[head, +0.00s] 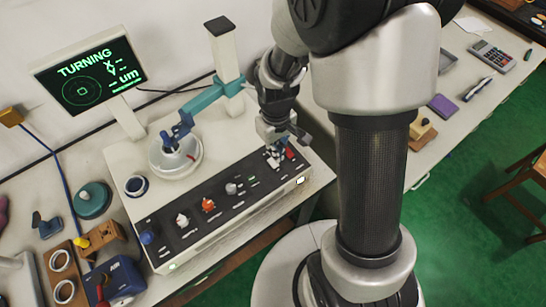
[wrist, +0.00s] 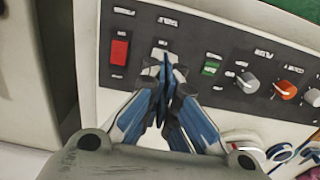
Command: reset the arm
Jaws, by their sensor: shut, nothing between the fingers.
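My gripper (head: 275,157) is shut and empty, low over the right end of the machine's control panel (head: 220,222). In the wrist view my closed fingertips (wrist: 166,72) point at a pale switch (wrist: 160,50), partly hidden behind them; I cannot tell whether they touch it. A red rocker switch (wrist: 119,50) is left of the fingers. A green button (wrist: 211,67), a white knob (wrist: 247,82) and an orange knob (wrist: 285,89) are to the right. The monitor (head: 92,74) reads "TURNING" with dashes before "um".
A round turntable (head: 176,156) sits under a teal probe arm (head: 205,102) on a white column (head: 226,52). A dark-rimmed ring (head: 136,186) lies on the machine's left. A wooden tray (head: 52,250) holds rings. A calculator (head: 492,57) lies on the right-hand bench.

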